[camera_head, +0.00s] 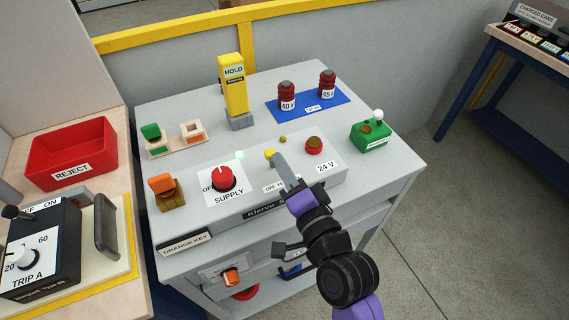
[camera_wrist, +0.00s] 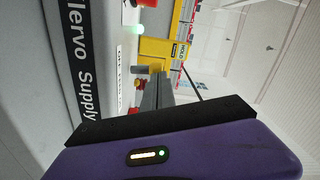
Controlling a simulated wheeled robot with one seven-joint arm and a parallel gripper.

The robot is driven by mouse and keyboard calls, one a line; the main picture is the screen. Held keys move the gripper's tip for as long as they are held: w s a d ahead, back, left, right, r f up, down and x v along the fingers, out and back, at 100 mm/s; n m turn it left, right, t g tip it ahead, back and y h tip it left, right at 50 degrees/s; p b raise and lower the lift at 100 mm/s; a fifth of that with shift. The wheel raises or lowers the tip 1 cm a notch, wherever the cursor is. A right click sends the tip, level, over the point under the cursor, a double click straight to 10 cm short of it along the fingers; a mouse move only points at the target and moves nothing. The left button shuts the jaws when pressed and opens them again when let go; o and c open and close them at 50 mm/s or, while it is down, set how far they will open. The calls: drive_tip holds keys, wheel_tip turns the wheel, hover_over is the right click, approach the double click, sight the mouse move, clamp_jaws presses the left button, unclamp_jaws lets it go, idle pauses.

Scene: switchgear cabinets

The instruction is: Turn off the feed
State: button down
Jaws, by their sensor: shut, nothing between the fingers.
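The grey supply unit (camera_head: 247,205) lies on a grey table, its front lettered "Klervo S…". On its top a small yellow knob (camera_head: 270,153) shows beside my fingertips, behind a label (camera_head: 272,187) reading "OFF FE…", partly covered by my gripper. My gripper (camera_head: 276,160) is shut and empty, its tips at or very near the yellow knob; I cannot tell if they touch. The shut fingers (camera_wrist: 155,92) also show in the wrist view, with a yellow part (camera_wrist: 156,66) just beyond them. A red knob (camera_head: 224,178) marked SUPPLY sits left of my gripper.
A red button (camera_head: 314,145) by "24 V" and a green box (camera_head: 371,135) with a white-tipped lever are to the right. A yellow HOLD post (camera_head: 234,85) and red cans on a blue mat (camera_head: 310,105) stand behind. An orange key (camera_head: 162,187) is left.

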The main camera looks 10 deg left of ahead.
drive_tip(key=shift+s+a+n, duration=0.2)
drive_tip(key=shift+a+n, duration=0.15)
drive_tip(key=shift+n, duration=0.55)
